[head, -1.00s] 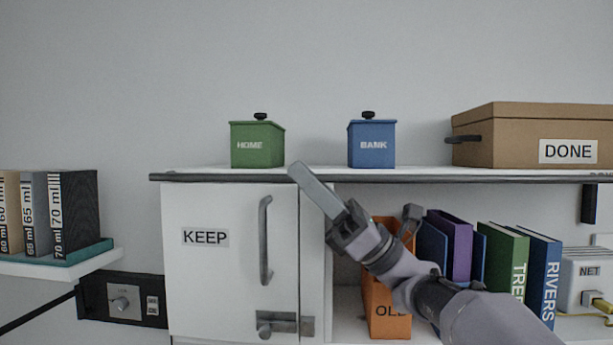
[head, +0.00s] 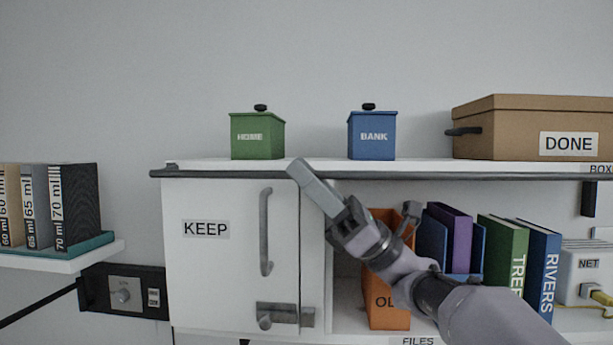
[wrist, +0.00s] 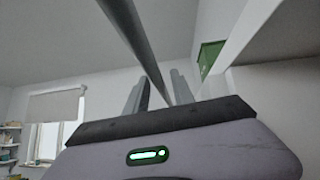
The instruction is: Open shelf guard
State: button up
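The shelf guard (head: 430,177) is a long dark grey bar along the front of the upper white shelf (head: 315,161). It sits slightly below the shelf's top edge, and a small pivot-like piece shows at its left end. In the head view my gripper (head: 297,168) reaches up from the lower right, its fingers at the bar right of the cabinet door. In the wrist view the bar (wrist: 132,35) comes down between the two fingers (wrist: 158,88), which are close together on either side of it. The exact contact is partly hidden.
A green HOME box (head: 258,137), a blue BANK box (head: 372,137) and a brown DONE box (head: 520,130) stand on the shelf. Below are the KEEP cabinet door (head: 225,270), an orange folder (head: 390,300) and several books (head: 500,255). Wall above is clear.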

jog(key=b+v, duration=0.7)
jog(key=v, duration=1)
jog(key=shift+d, duration=0.2)
